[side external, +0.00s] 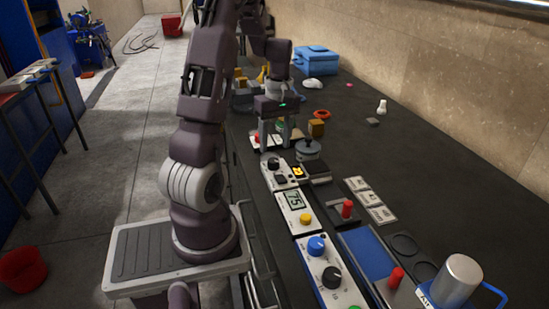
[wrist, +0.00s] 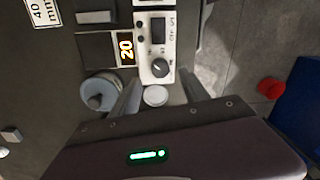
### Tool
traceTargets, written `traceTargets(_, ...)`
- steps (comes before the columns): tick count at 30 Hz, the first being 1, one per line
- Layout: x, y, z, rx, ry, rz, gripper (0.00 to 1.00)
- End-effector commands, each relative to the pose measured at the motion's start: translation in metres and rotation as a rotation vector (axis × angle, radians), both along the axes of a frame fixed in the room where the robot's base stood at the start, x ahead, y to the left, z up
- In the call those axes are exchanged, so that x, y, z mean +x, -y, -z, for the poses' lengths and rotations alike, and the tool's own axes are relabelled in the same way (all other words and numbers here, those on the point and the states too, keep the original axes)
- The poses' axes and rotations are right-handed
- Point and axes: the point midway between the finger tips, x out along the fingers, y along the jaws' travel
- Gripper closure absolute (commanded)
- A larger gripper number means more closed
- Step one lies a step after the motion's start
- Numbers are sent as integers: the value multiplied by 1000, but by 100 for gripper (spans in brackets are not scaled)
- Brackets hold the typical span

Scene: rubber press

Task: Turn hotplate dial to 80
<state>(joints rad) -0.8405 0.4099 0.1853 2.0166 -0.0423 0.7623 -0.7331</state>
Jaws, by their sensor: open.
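The hotplate has a white control panel (wrist: 155,35) with a black dial (wrist: 160,67); in the side view the dial (side external: 273,163) is in front of my gripper. Its small display (wrist: 125,47) reads 20 in yellow-orange digits, turned sideways in the wrist view. The dark plate (side external: 316,171) lies beside the display. My gripper (side external: 276,140) points down with its fingers apart and empty, above the bench behind the dial. In the wrist view the open fingers (wrist: 161,88) are close to the dial but not around it. Their exact height above the bench is unclear.
A second white unit (side external: 293,209) showing 75 and a panel with blue and black knobs (side external: 328,273) stand nearer the camera. A round grey-topped object (side external: 308,150) stands close right of my gripper. A blue toolbox (side external: 316,61) is at the back. The bench's right side is mostly free.

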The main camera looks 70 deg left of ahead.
Motion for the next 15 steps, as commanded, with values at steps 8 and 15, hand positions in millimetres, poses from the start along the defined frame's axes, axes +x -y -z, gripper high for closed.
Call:
traceTargets(8, -3, 3, 48, -4, -1, 5, 47)
traceTargets(15, -3, 2, 55, -1, 1, 7, 47)
